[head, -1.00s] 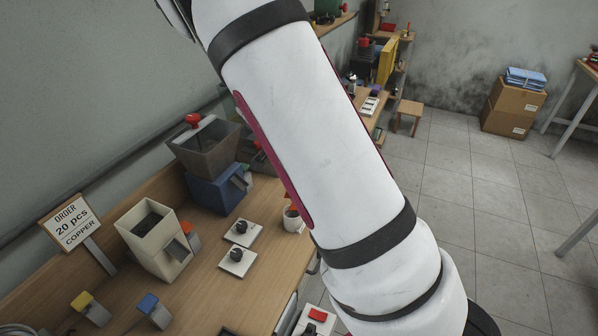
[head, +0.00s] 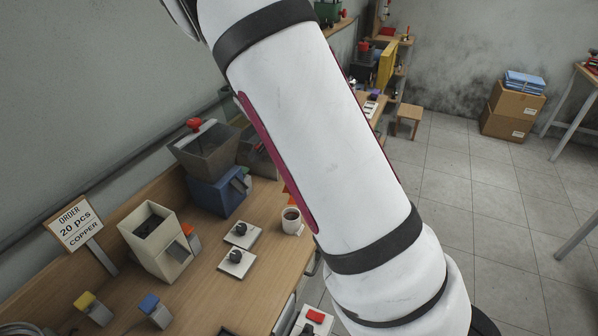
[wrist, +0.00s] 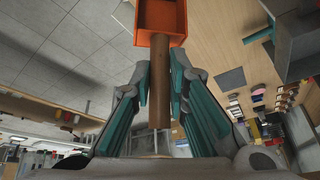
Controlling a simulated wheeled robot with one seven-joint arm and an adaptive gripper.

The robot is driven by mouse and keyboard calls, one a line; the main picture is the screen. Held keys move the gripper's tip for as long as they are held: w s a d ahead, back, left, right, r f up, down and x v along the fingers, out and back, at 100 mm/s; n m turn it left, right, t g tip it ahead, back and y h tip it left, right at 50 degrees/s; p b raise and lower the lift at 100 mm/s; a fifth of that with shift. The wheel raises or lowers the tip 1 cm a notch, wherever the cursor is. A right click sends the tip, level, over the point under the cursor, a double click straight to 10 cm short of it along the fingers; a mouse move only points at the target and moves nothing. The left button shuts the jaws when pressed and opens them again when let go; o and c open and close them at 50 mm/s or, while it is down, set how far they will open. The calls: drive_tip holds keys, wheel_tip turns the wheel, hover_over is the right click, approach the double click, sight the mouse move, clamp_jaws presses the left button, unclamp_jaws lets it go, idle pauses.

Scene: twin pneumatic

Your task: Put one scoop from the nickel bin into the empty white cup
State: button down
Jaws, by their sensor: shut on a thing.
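My gripper (wrist: 161,66) is shut on the wooden handle of an orange scoop (wrist: 160,18) in the wrist view. The scoop's pan lies beyond the fingertips, at the top of the picture, and is cut off; its contents cannot be made out. In the head view my arm hides the gripper, and only a small orange edge shows beside it. A white cup (head: 290,227) stands upright on the bench just left of my arm, with something dark brown inside. I cannot tell which container is the nickel bin.
A beige bin (head: 166,263) with dark contents and a blue-based hopper (head: 218,194) stand on the wooden bench (head: 205,290). Two white plates with black knobs (head: 236,260) lie near the cup. An order sign (head: 73,224) reads 20 pcs copper. Open floor lies right.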

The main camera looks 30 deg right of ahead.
drive_tip(key=shift+r, duration=0.8)
drive_tip(key=shift+w+d+r+y+b, duration=0.1)
drive_tip(key=shift+r+y+b, duration=0.05)
drive_tip(key=shift+y+b, duration=0.4)
drive_tip(key=shift+w+r+y+b, duration=0.1)
drive_tip(key=shift+y+b, duration=0.2)
drive_tip(key=shift+y, duration=0.45)
drive_tip(key=y+b, duration=0.2)
drive_tip(key=r+t+y+b, duration=0.1)
drive_tip(key=y+b, duration=0.1)
drive_tip(key=y, duration=0.1)
drive_tip(key=shift+m+t, duration=0.3)
drive_tip(key=y+b, duration=0.1)
drive_tip(key=y, duration=0.1)
drive_tip(key=r+t+y+b, duration=0.1)
drive_tip(key=y, duration=0.1)
drive_tip(key=shift+s+y, duration=0.1)
drive_tip(key=shift+y, duration=0.2)
drive_tip(key=shift+s+r+y, duration=0.1)
drive_tip(key=shift+r+y, duration=0.2)
drive_tip(key=shift+y, duration=0.4)
